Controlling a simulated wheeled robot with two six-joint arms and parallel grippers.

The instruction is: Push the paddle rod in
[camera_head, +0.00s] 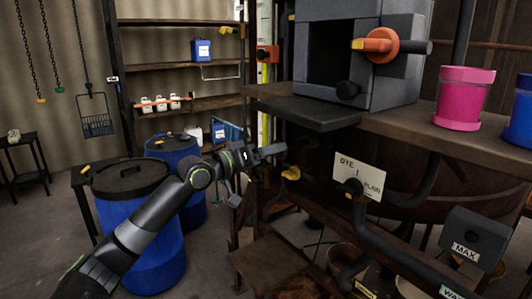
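No part is marked as the paddle rod, and I cannot tell surely which one it is. A yellow handle (290,173) sticks out at the left side of the brown vat (418,195), below the bench. An orange grip with a dark rod end (376,43) sits on the front of the grey box (397,72). My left gripper (273,151) is just above and left of the yellow handle, with a small gap visible in the picture. Its fingers are seen edge-on, and nothing held shows between them. My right gripper is out of view.
A dark shelf (310,112) juts out above my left gripper. A DYE/PLAIN sign (358,176) and dark pipes stand to the right. Blue drums (150,245) are behind my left arm. A pink pot (463,97) stands on the bench.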

